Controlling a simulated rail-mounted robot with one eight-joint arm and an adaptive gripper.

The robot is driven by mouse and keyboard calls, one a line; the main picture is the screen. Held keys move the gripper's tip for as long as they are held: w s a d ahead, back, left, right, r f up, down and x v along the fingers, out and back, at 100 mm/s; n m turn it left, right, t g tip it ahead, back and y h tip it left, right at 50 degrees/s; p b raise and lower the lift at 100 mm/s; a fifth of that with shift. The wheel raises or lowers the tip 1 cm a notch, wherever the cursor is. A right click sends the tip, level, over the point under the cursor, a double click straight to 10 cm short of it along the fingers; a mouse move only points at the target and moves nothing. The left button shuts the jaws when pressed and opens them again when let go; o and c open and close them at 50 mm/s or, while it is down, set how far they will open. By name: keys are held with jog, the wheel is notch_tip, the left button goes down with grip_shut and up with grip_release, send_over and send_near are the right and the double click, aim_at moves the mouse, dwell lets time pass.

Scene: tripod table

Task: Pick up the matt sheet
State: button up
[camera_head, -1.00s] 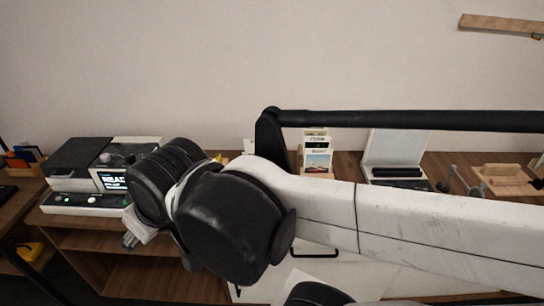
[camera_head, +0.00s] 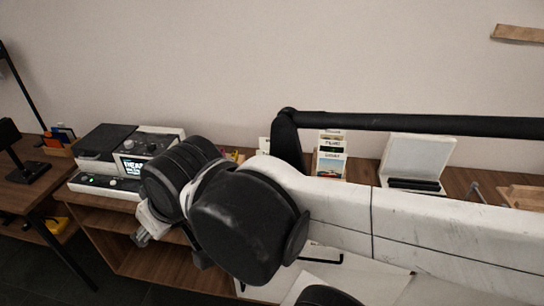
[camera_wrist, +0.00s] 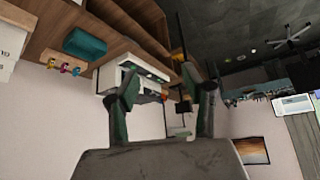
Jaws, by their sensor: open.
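I cannot pick out the matt sheet for sure in either view. In the head view, pale flat surfaces (camera_head: 345,275) show low in the middle, partly behind my arm; I cannot tell whether one of them is the sheet. My gripper (camera_wrist: 168,85) is open and empty in the wrist view, its two fingers well apart. It faces the room and a white machine (camera_wrist: 146,70), with no sheet between the fingers. In the head view, my arm hides much of the middle and most of my gripper.
A wooden shelf unit (camera_head: 150,252) carries a black-and-white device with a lit screen (camera_head: 131,167). Behind my arm stand a card stand (camera_head: 331,160) and a white panel with a black base (camera_head: 418,160). A side table (camera_head: 25,192) is at left. A teal box (camera_wrist: 85,44) shows in the wrist view.

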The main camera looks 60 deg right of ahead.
jog(key=shift+s, duration=0.1)
jog(key=o, duration=1.4)
